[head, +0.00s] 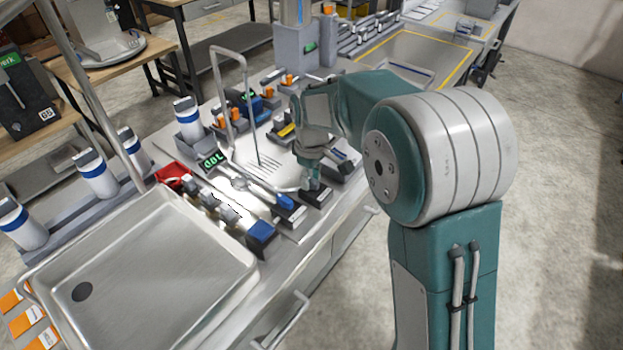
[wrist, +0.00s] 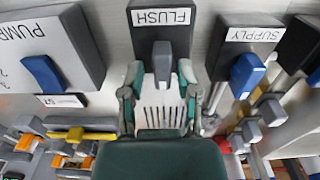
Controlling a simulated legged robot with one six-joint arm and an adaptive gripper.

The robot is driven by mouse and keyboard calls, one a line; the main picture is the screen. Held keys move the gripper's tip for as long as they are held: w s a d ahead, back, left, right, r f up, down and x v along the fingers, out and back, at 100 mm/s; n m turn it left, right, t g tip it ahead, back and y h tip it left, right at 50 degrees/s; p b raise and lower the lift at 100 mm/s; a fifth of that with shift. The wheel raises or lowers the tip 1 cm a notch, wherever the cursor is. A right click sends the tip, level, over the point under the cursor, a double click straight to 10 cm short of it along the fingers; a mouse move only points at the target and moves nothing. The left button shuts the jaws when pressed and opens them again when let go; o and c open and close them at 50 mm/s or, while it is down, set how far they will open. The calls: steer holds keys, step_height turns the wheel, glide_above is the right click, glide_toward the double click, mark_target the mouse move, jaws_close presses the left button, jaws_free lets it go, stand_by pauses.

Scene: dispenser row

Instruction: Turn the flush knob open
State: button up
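The flush knob (wrist: 162,62) is a grey lever on a dark box under an upside-down FLUSH label (wrist: 161,17) in the wrist view. My gripper (wrist: 160,75) is open, with one fingertip on each side of the knob. A gap shows between each fingertip and the knob, so I see no contact. The lever points straight down the picture. In the head view my gripper (head: 309,178) reaches down to the dark flush box (head: 318,197) at the front edge of the bench, and the arm partly hides the area.
Blue-knobbed neighbours flank it in the wrist view: the PUMP box (wrist: 50,50) at left and the SUPPLY box (wrist: 245,50) at right. A steel sink (head: 150,270) lies at lower left in the head view. A bent metal pipe (head: 216,80) stands behind my gripper.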

mark_target(312, 180)
steer(key=shift+f, duration=0.1)
steer(key=shift+s, duration=0.1)
step_height(312, 180, up, 12)
stand_by(0.6)
steer(key=shift+a, duration=0.1)
steer(key=s+d+r+m+t, duration=0.3)
steer(key=s+d+r+m, duration=0.25)
steer(key=s+d, duration=0.5)
steer(key=s+d+f+m+t, duration=0.1)
steer(key=s+d+f+m, duration=0.1)
steer(key=s, duration=0.5)
steer(key=s+d+f+m+t, duration=0.1)
steer(key=s+d+f+m, duration=0.1)
steer(key=s, duration=0.6)
steer(key=shift+s+d+m, duration=0.15)
steer(key=shift+m, duration=0.4)
